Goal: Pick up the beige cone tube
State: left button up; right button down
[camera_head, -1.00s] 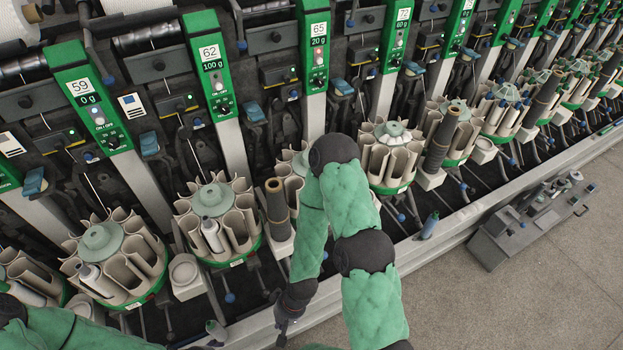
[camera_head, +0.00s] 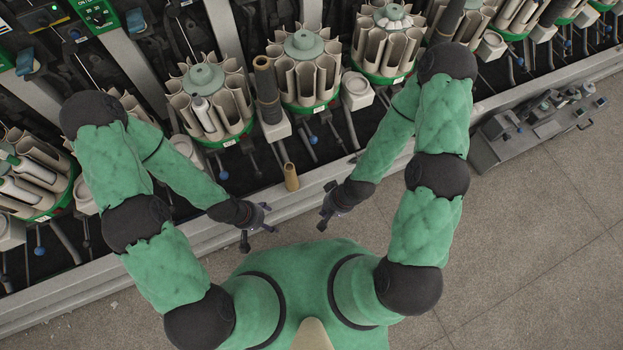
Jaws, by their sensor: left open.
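A small beige cone tube (camera_head: 291,177) stands out at the machine's front ledge, in the middle of the head view, tilted slightly in the picture. My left gripper (camera_head: 260,222) is open and empty, below and to the left of the tube, apart from it. My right gripper (camera_head: 325,207) is below and to the right of the tube, also apart from it; its fingers look spread with nothing between them.
Round magazines with beige pockets, such as this one (camera_head: 303,70), line the machine. A dark wound cone (camera_head: 267,90) stands beside it. The metal front rail (camera_head: 300,197) borders the machine. A grey trolley (camera_head: 535,125) sits at right. The floor (camera_head: 540,240) is otherwise clear.

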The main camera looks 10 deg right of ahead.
aim_at(292, 184)
jog(key=k+z, duration=0.15)
jog(key=z, duration=0.25)
jog(key=k+z, duration=0.15)
jog(key=z, duration=0.2)
jog(key=k+z, duration=0.15)
jog(key=z, duration=0.25)
